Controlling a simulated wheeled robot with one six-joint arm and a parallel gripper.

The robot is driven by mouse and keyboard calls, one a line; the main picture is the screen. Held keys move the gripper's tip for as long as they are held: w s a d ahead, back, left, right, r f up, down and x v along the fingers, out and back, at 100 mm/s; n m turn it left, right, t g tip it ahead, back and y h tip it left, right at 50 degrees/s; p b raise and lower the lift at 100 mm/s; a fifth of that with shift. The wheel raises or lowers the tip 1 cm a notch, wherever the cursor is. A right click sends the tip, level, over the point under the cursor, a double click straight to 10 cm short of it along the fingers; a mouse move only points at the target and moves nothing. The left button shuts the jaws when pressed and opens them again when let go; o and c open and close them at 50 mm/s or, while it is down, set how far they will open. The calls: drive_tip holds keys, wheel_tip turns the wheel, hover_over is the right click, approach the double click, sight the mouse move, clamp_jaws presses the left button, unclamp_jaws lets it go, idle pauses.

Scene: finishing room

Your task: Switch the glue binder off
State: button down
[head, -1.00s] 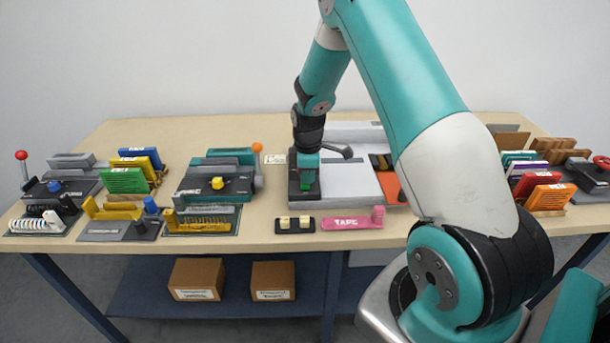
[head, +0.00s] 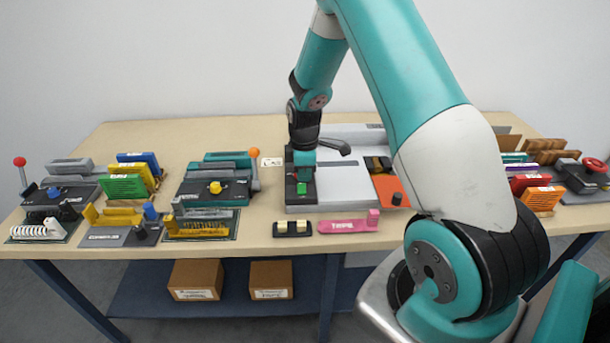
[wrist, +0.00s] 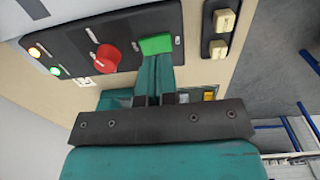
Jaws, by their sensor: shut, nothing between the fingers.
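The glue binder appears to be the large pale grey machine (head: 345,183) at the middle of the table. Its black control panel (wrist: 75,35) carries a green button (wrist: 155,45), a red knob (wrist: 108,57) and two small lamps, one pale yellow (wrist: 35,52) and one green (wrist: 55,72), both looking bright. The green button also shows in the head view (head: 302,189). My gripper (wrist: 158,62) is shut and empty, its teal fingertips right at the green button's edge. I cannot tell whether they touch it. In the head view my gripper (head: 303,178) points down over the panel and hides part of it.
A black block with two cream parts (head: 293,228) and a pink tape piece (head: 349,224) lie in front of the machine. A black lever (head: 332,146) stands close beside my wrist. A teal-and-black machine (head: 215,187) is to the left, an orange piece (head: 388,190) to the right.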

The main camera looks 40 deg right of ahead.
sight(301, 186)
wheel_tip(301, 186, up, 10)
drive_tip(key=b, duration=0.2)
drive_tip(key=shift+b, duration=0.35)
drive_tip(key=shift+a+b, duration=0.15)
drive_tip(key=shift+b, duration=0.15)
drive_tip(key=b, duration=0.2)
drive_tip(key=shift+w+a+r+t+h+b, duration=0.2)
drive_tip(key=shift+a+t+h+b, duration=0.1)
drive_tip(key=shift+t, duration=0.1)
drive_tip(key=f+p, duration=0.1)
drive_tip(key=f, duration=0.8)
drive_tip(key=w+d+f+p, duration=0.1)
drive_tip(key=f, duration=0.4)
drive_tip(key=shift+w+d+p, duration=0.1)
drive_tip(key=shift+p, duration=0.2)
